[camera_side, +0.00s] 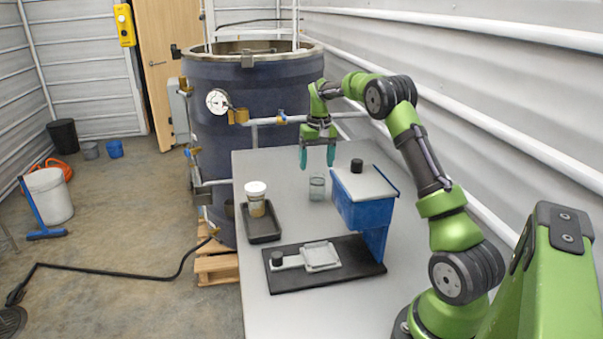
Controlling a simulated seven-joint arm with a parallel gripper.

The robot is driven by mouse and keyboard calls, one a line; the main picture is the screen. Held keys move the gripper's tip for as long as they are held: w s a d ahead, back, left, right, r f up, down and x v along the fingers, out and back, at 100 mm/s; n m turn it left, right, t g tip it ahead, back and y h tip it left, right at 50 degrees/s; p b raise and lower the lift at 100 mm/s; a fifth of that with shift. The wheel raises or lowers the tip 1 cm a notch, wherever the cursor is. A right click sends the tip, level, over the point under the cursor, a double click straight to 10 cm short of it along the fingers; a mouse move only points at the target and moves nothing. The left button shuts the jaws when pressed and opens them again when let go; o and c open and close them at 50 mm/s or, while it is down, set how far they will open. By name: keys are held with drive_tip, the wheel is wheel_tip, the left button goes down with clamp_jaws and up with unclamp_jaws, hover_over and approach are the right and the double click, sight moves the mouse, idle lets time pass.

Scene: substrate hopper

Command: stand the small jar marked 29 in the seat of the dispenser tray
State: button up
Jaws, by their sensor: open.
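A small jar with a white lid and tan contents (257,199) stands upright in a black tray (263,233) at the table's left; its marking is too small to read. A second, clear glass jar (317,188) stands on the table under my gripper. My gripper (317,163) is open and empty, fingers pointing down, just above the clear jar and apart from it. The dispenser has a blue hopper with a grey top and black knob (364,208) over a black base (345,274). A pale square tray (320,257) with a black-knobbed handle lies on that base, empty.
The blue hopper stands close to the right of the clear jar. The grey table (283,172) is bare at the back and along its front. A large dark tank (245,110) with a gauge rises behind the table's left edge.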

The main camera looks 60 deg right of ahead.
sight(318, 177)
drive_tip(key=shift+n, duration=0.5)
drive_tip(key=shift+w+d+f, duration=0.25)
drive_tip(key=shift+d+f, duration=0.3)
drive_tip(key=shift+f, duration=0.8)
drive_tip(key=shift+w+d+f, duration=0.25)
drive_tip(key=shift+d+f, duration=0.35)
drive_tip(key=shift+f, duration=0.75)
drive_tip(key=shift+w+d+f, duration=0.25)
drive_tip(key=shift+d+f, duration=0.3)
drive_tip(key=shift+f, duration=0.8)
drive_tip(key=shift+c, duration=0.2)
drive_tip(key=c, duration=0.8)
drive_tip(key=shift+o, duration=0.2)
drive_tip(key=shift+r, duration=0.1)
drive_tip(key=shift+r, duration=2.45)
drive_tip(key=shift+f, duration=0.1)
